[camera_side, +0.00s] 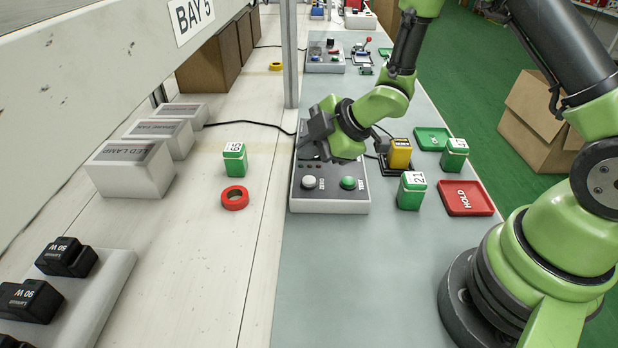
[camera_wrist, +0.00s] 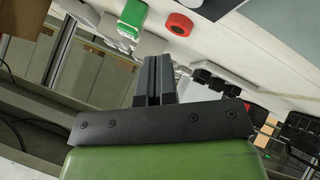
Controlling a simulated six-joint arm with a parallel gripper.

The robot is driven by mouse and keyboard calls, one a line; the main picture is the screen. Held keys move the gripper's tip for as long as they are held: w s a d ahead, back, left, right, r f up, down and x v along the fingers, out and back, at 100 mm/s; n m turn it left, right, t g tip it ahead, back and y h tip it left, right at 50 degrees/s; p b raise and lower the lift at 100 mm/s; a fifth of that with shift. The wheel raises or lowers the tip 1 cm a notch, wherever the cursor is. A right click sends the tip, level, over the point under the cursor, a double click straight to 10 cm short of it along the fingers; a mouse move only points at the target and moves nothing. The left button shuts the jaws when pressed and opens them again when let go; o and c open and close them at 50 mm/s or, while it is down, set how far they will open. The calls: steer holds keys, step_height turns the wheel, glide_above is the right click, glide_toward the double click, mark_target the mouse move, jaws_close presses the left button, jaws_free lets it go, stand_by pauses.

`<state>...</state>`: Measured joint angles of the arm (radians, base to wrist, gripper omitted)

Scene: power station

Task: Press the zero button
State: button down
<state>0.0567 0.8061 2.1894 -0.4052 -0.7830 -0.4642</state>
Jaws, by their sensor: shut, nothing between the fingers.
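A grey control box (camera_side: 330,203) stands on the grey mat in the side view. A white round button (camera_side: 309,182) sits at its front left and a green round button (camera_side: 348,183) at its front right. Small labels beside them are too small to read, so I cannot tell which is the zero button. My gripper (camera_side: 308,143) is above the rear left part of the box, apart from both front buttons, and hides the back of the panel. In the wrist view my gripper (camera_wrist: 154,62) has its fingers together and empty; neither button shows there.
Right of the box are a yellow block (camera_side: 400,153), a green block marked 21 (camera_side: 410,193), a red HOLD tray (camera_side: 466,198) and a green tray (camera_side: 432,138). Left are a red ring (camera_side: 234,198) and another green block (camera_side: 235,163). A post (camera_side: 290,60) rises behind.

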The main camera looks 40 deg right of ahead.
mark_target(309, 181)
steer(key=shift+f, duration=1.7)
steer(key=shift+f, duration=0.15)
stand_by(0.7)
steer(key=shift+f, duration=0.25)
steer(key=shift+f, duration=0.45)
stand_by(0.5)
stand_by(0.3)
steer(key=shift+r, duration=0.85)
steer(key=shift+r, duration=2.55)
